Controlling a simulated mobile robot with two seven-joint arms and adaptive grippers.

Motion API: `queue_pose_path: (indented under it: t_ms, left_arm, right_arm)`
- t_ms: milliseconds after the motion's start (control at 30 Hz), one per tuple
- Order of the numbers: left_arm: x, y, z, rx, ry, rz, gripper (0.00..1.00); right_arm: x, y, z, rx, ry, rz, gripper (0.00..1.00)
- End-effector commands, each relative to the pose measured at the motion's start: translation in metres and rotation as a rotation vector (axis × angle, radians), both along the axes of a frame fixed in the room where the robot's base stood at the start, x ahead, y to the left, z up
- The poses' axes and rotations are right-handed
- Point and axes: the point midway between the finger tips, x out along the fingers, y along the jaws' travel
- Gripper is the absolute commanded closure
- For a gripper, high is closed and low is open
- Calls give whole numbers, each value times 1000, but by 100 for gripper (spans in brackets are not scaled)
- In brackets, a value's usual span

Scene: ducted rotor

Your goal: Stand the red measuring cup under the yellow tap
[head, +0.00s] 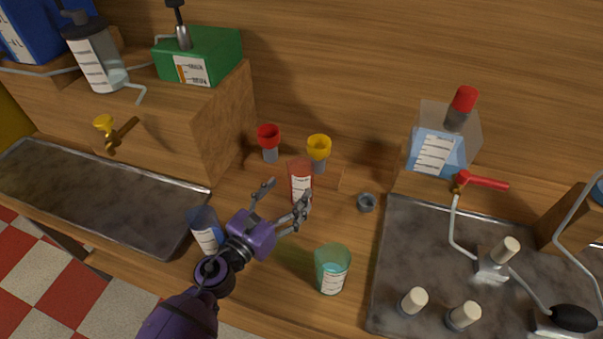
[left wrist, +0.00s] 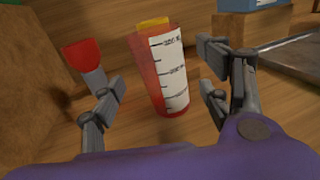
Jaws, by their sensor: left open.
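The red measuring cup (head: 300,180) is a clear red cylinder with a white scale label, upright on the wooden counter. My left gripper (head: 284,198) is open and points at it. In the left wrist view the cup (left wrist: 152,75) shows between the spread fingers (left wrist: 162,88), with a visible gap on both sides; I cannot tell how far it reaches between them. The yellow tap (head: 105,124) sticks out of the wooden block at the left, above a grey metal tray (head: 90,190). My right gripper is not in view.
A red funnel (head: 268,138) and a yellow funnel (head: 319,148) stand behind the cup. A blue cup (head: 205,230) is left of my gripper, a green cup (head: 332,268) to its right. A small grey ring (head: 367,202) lies nearby. The right tray (head: 395,265) holds several fittings.

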Motion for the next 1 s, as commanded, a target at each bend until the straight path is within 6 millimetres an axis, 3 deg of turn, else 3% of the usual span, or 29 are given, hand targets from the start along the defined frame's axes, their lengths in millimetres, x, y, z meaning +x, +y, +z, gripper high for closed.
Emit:
queue_pose_path:
  t_ms: [133,400,733,1000]
  left_arm:
    - [15,-11,5,-1,-4,0,30]
    - [47,-33,8,-1,-4,0,30]
    - [53,-38,5,-1,-1,0,30]
    - [53,-38,5,0,-1,0,63]
  right_arm:
    - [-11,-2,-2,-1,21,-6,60]
    - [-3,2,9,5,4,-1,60]
    - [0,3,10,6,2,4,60]
    - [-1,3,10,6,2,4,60]
